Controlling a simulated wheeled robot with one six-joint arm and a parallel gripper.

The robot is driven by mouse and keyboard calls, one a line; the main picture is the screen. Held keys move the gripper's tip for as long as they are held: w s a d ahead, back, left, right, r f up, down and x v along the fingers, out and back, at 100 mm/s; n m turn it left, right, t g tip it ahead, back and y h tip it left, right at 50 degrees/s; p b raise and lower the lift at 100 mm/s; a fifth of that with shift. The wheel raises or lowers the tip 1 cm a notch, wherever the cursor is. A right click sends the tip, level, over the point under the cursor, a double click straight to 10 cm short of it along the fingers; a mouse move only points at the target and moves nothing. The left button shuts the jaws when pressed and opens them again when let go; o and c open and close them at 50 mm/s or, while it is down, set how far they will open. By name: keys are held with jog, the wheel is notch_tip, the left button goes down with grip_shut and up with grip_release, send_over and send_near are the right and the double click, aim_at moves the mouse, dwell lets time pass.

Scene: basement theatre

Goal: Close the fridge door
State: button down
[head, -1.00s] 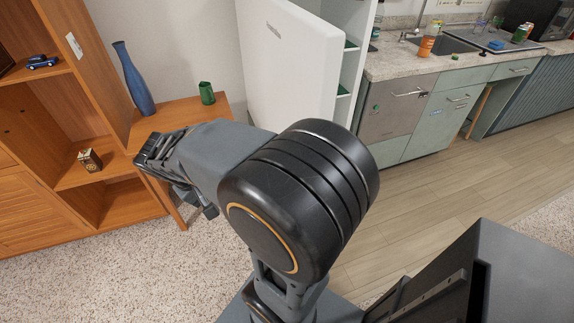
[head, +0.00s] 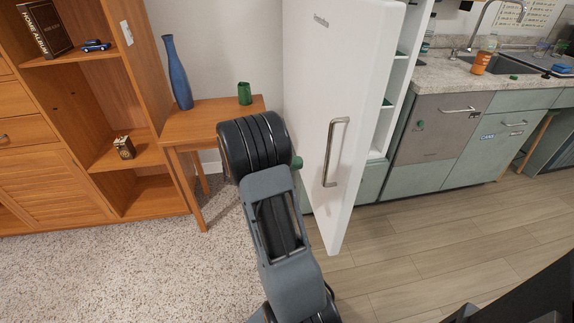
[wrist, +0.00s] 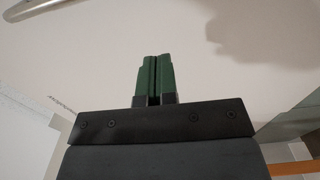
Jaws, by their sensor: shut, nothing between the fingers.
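The white fridge door (head: 345,60) stands open in the head view, its outer face with a metal handle (head: 333,155) turned towards me. The fridge's lit interior and shelves (head: 395,85) show past the door's right edge. My gripper's green fingertips (head: 298,162) show just left of the door, at its outer face. In the wrist view the green fingers (wrist: 155,75) are together and empty, in front of the white door face (wrist: 190,25). The handle is at the upper left there (wrist: 30,10). I cannot tell whether the fingertips touch the door.
A small wooden table (head: 195,120) with a blue vase (head: 178,75) and a green cup (head: 244,93) stands left of the door. A wooden shelf unit (head: 150,100) is further left. Green counter cabinets (head: 470,140) stand at right. The wood floor (head: 450,235) before them is clear.

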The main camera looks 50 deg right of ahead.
jog(key=x, duration=0.8)
jog(key=shift+s+d, duration=0.25)
jog(key=shift+d, duration=0.05)
